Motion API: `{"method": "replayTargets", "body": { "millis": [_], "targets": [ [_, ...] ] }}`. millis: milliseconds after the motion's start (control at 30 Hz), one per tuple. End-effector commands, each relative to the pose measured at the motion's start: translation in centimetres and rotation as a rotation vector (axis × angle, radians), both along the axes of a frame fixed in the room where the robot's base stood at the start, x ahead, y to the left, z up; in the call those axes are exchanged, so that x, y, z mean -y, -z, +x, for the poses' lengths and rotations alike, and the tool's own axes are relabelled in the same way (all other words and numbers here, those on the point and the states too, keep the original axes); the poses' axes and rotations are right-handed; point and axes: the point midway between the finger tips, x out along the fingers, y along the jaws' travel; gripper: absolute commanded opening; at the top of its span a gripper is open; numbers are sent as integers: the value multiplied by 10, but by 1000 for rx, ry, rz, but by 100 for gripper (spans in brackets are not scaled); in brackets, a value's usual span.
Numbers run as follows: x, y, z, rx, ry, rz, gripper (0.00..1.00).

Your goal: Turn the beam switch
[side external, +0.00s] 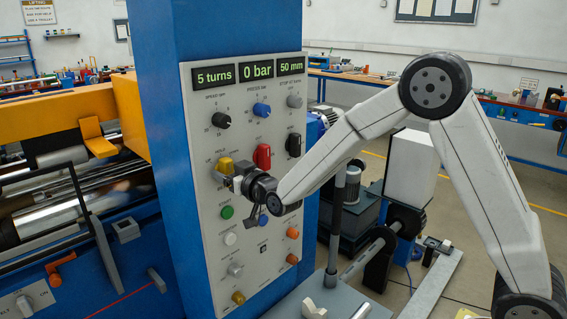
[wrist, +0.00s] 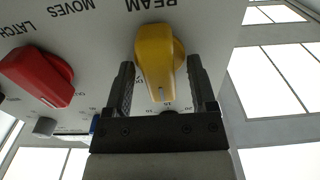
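The beam switch is a yellow knob (wrist: 157,58) under the upside-down word BEAM in the wrist view. A pale mark shows at its lower end, near small scale numbers. It is also in the side view (side external: 223,165), on the front panel. My gripper (wrist: 160,78) has one dark finger on each side of the knob. The fingers are apart, with narrow gaps to the knob; I cannot tell whether either touches it. In the side view my gripper (side external: 233,182) is at the panel by the yellow knob and partly covers that area.
The panel (side external: 214,290) carries several other knobs and buttons, including a green button (side external: 227,212) below. Displays above read 5 turns, 0 bar (side external: 257,72) and 50 mm.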

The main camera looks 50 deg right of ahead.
Motion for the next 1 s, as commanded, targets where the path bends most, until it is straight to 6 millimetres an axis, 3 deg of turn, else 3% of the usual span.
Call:
{"method": "replayTargets", "body": {
  "millis": [533, 1000],
  "targets": [
    [0, 0, -7, 1, 0, 1, 74],
    [0, 0, -53, 0, -1, 1, 74]
  ]
}}
